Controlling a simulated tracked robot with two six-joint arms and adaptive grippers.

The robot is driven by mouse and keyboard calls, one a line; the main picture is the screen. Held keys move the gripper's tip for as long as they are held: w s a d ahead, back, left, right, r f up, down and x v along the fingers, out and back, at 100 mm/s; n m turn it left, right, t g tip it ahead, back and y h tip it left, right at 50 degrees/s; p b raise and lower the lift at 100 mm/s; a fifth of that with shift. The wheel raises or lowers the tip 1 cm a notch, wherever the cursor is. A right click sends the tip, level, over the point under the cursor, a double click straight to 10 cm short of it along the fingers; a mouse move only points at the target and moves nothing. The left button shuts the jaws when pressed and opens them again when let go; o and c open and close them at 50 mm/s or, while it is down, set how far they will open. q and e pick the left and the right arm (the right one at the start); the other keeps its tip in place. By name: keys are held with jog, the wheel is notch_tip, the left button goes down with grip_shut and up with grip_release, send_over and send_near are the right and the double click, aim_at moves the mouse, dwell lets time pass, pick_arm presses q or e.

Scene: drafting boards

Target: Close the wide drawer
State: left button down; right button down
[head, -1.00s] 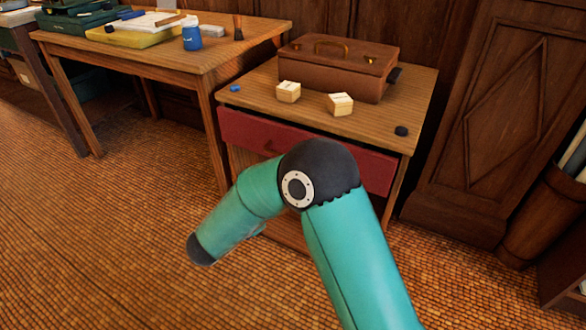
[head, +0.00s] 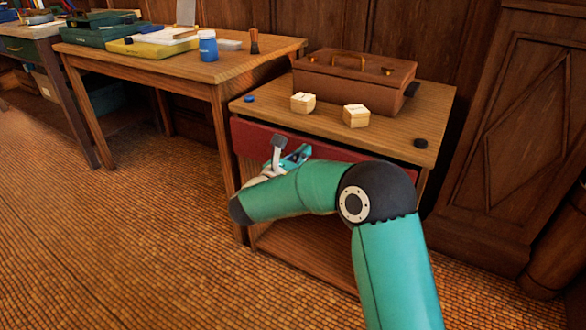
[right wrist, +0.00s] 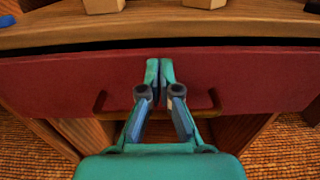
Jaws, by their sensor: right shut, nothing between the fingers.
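The wide drawer has a dark red front (head: 250,137) and sits under the top of a small wooden table. It also fills the right wrist view (right wrist: 60,85), where a dark gap shows between its upper edge and the tabletop, so it stands somewhat open. A brown bar handle (right wrist: 101,102) is on its front. My right gripper (head: 293,150) is in front of the drawer. In the right wrist view its fingertips (right wrist: 160,67) are together and empty, over the middle of the front, above the handle. Whether they touch is unclear. My left gripper is out of view.
On the small table (head: 440,100) are a brown case (head: 350,85), two pale wooden blocks (head: 303,103) (head: 356,115), a blue piece (head: 249,99) and a black piece (head: 421,143). A larger table (head: 215,85) stands at left. The floor (head: 150,220) in front is clear.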

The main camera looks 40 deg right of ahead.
aim_at(312, 145)
jog(key=shift+x, duration=0.85)
jog(key=shift+w+d+r, duration=0.1)
jog(key=shift+w+d, duration=0.05)
jog(key=shift+d, duration=0.25)
jog(key=shift+p+x, duration=0.5)
jog(key=shift+x, duration=0.4)
jog(key=shift+a, duration=0.1)
